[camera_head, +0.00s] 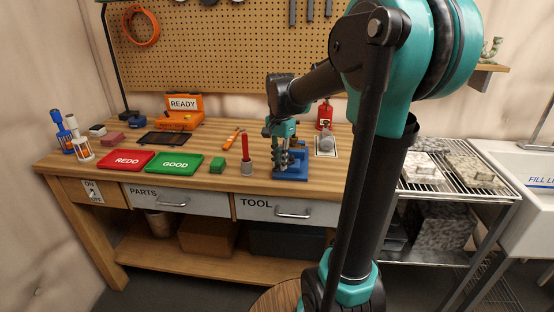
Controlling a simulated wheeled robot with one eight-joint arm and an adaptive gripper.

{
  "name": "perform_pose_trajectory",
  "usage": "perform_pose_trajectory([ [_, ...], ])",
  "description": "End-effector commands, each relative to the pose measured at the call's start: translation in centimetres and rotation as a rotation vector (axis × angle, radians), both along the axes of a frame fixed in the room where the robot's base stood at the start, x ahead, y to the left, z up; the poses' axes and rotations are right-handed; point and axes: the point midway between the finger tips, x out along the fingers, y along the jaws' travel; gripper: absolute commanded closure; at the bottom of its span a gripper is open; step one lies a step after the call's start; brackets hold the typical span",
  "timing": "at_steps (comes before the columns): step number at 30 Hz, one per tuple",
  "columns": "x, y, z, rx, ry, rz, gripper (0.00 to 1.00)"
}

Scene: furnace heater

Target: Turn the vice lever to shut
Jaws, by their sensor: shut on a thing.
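A blue vice (290,172) stands on the wooden workbench, right of the middle. My gripper (284,158) is down at the vice, in front of its upper part. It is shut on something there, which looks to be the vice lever. The lever itself is too small and too hidden by my gripper to make out, so its angle cannot be told. The vice jaws are mostly hidden too.
A red-topped tool (246,156) and a small green block (218,165) stand just left of the vice. Green (174,164) and red (127,160) trays lie further left. A red bottle (325,115) stands behind. A wire rack (458,172) is at the right.

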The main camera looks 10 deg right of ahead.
Motion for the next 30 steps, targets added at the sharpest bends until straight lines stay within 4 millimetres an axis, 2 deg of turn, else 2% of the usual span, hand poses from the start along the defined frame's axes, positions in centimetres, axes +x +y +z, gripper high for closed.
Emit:
perform_pose_trajectory([
  [15,-1.7,-2.1,0.0,-0.001,0.001,0.442,1.00],
  [30,-2.1,-3.1,0.0,-0.001,0.001,0.623,1.00],
])
